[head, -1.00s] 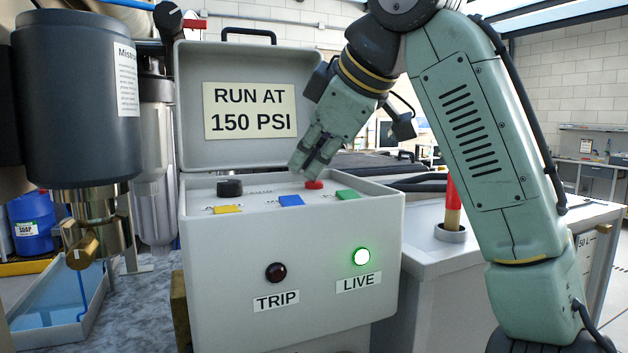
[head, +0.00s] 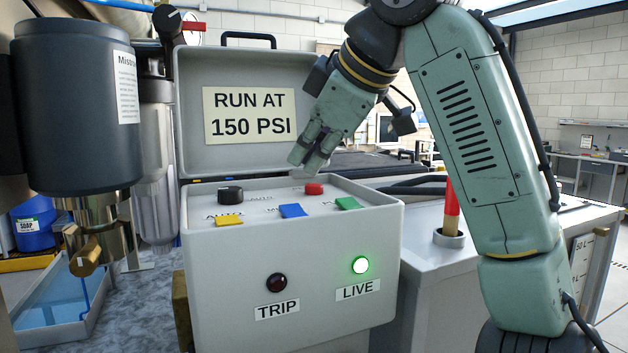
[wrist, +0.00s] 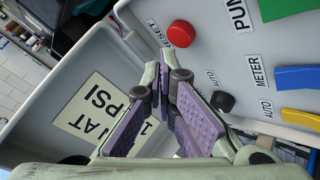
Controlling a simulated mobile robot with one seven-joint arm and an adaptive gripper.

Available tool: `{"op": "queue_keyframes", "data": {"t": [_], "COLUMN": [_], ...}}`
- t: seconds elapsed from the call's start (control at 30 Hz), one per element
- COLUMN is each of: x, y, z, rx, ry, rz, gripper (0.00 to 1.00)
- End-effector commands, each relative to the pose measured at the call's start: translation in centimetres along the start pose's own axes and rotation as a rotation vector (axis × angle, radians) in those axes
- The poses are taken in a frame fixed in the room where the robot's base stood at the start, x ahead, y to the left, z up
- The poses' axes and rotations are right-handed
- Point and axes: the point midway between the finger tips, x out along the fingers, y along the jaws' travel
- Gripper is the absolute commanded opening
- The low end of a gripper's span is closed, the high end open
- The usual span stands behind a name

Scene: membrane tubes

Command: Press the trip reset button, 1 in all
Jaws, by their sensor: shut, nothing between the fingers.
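The red reset button (head: 314,189) sits on the top panel of the grey control box (head: 300,265), near its back. In the wrist view the red button (wrist: 180,33) shows beside a label reading "RESET". My gripper (head: 303,168) is shut and empty, above and just behind-left of the button, apart from it. In the wrist view my gripper's fingertips (wrist: 164,66) meet below the button in the picture. The TRIP lamp (head: 277,282) is dark. The LIVE lamp (head: 360,265) glows green.
A black knob (head: 230,194) and yellow (head: 229,221), blue (head: 293,211) and green (head: 347,203) levers share the panel. The raised lid with a "RUN AT 150 PSI" sign (head: 249,114) stands behind. A dark cylinder (head: 78,105) hangs at left.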

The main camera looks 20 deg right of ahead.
Motion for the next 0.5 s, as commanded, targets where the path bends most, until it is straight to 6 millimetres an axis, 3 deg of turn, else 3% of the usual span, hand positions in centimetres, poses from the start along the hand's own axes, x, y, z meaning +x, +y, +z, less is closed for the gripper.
{"op": "queue_keyframes", "data": {"t": [0.17,0.5], "x": [-0.2,-2.4], "y": [0.1,1.7], "z": [-0.1,-1.8], "rx": [0.0,0.001], "ry": [0.001,0.0], "rz": [0.0,0.001], "gripper": [0.0,0.0]}}
